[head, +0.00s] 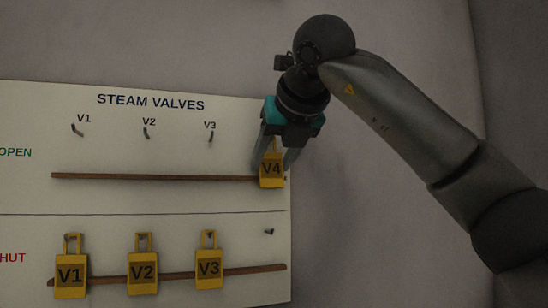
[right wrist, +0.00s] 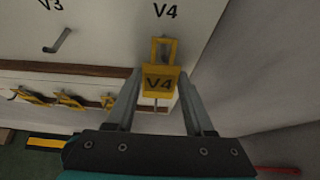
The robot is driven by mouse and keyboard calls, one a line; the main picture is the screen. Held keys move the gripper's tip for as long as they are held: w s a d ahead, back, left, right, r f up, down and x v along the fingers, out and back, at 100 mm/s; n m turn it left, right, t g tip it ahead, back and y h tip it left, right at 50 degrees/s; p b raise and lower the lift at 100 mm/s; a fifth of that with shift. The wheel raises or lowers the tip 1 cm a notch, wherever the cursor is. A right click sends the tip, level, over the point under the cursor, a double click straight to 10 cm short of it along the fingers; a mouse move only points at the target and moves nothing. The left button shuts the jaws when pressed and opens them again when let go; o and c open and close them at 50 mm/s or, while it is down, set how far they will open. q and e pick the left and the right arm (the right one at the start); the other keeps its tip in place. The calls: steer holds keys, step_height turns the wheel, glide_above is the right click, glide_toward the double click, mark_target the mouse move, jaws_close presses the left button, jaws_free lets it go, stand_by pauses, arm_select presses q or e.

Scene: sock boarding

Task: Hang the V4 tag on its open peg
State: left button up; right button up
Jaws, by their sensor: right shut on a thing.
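The yellow V4 tag (head: 271,172) is upright at the right end of the OPEN row, in front of the board. My right gripper (head: 273,160) reaches it from above and is shut on it. In the right wrist view the V4 tag (right wrist: 159,84) sits between the two fingers, its loop just below the printed V4 label (right wrist: 165,10). The V4 open peg is hidden by the gripper in the head view, and I cannot tell whether the loop is around it. My left gripper is not in view.
The white board (head: 150,215) has bare open pegs for V1 (head: 77,130), V2 (head: 146,133) and V3 (head: 211,136). Tags V1 (head: 70,276), V2 (head: 142,271) and V3 (head: 209,268) hang in the SHUT row. The right shut peg (head: 269,231) is bare. Brown rails (head: 150,177) cross the board.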

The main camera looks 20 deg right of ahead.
stand_by(0.4)
steer(key=o, duration=1.4)
steer(key=shift+c, duration=0.2)
